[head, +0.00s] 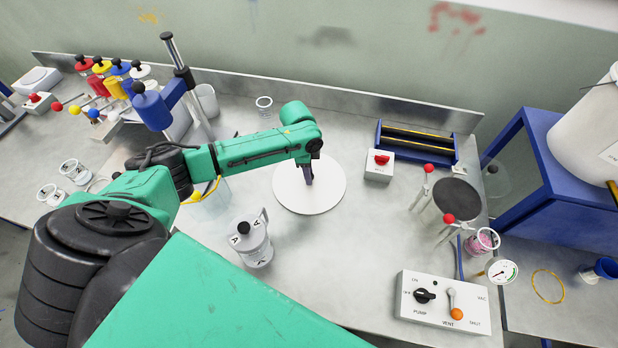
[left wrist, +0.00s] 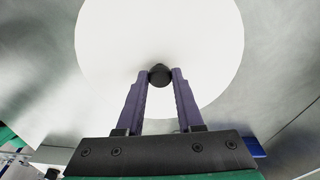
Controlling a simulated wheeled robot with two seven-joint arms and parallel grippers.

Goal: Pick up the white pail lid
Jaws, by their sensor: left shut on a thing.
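The white pail lid (head: 322,192) is a flat round disc over the middle of the bench, below my left gripper (head: 308,174). The two purple fingers of my left gripper (left wrist: 159,80) are shut on this knob. I cannot tell whether the lid rests on the bench or is just above it. My right gripper is in neither view.
A box with a red button (head: 379,165) and a blue rack (head: 417,143) are behind right. A control panel (head: 443,300) is at the front right.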

